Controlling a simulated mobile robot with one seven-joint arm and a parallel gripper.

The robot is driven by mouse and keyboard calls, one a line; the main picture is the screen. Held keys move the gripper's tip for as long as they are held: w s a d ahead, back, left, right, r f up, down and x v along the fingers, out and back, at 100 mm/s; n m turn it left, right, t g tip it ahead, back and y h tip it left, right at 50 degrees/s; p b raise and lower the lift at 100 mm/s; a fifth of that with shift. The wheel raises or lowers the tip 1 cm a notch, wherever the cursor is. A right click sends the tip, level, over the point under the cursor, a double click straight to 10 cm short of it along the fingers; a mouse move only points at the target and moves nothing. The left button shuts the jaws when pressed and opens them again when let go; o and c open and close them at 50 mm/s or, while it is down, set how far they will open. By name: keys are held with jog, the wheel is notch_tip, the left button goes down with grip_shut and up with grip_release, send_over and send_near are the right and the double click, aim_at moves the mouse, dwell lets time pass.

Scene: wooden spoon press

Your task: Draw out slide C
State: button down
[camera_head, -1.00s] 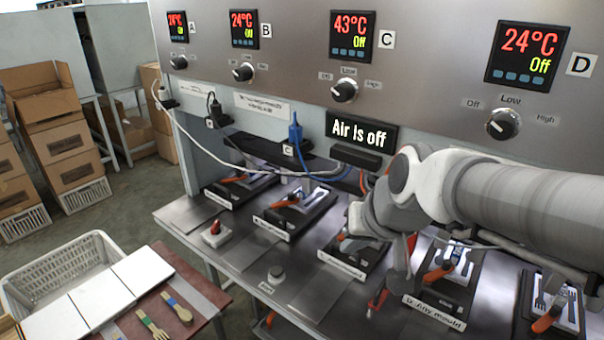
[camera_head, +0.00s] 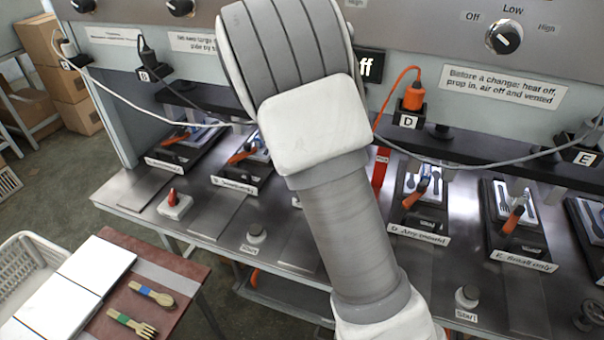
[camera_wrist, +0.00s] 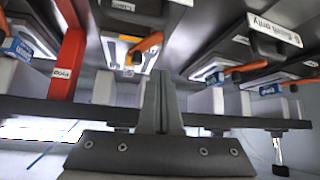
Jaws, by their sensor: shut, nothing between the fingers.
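In the wrist view, which looks upside down, my gripper (camera_wrist: 160,85) is shut and empty. Its fingertips appear just below a press bay with an orange handle (camera_wrist: 147,42) on a slide. By its place beside the red prop this looks like slide C, but its label is not readable. I cannot tell whether the fingers touch anything there. In the head view my arm covers station C and my gripper, so slide C is hidden there.
Slide B (camera_head: 245,155) and slide D (camera_head: 420,195) lie either side of my arm, with slide E (camera_head: 510,210) farther right. A red prop (camera_head: 380,170) stands left of D; it also shows in the wrist view (camera_wrist: 69,55). Cables (camera_head: 470,160) hang across the press front.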

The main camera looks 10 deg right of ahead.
jog(key=b+x, duration=0.1)
jog(key=x, duration=0.9)
jog(key=shift+d, duration=0.2)
jog(key=shift+s+a+f, duration=0.15)
jog(key=shift+s+f, duration=0.05)
jog(key=shift+s, duration=0.05)
jog(key=shift+s+a+f+p, duration=0.15)
jog(key=shift+s+a, duration=0.15)
jog(key=shift+s, duration=0.45)
jog(key=shift+s+a+f+p, duration=0.15)
jog(key=shift+s+a, duration=0.15)
jog(key=shift+s, duration=0.4)
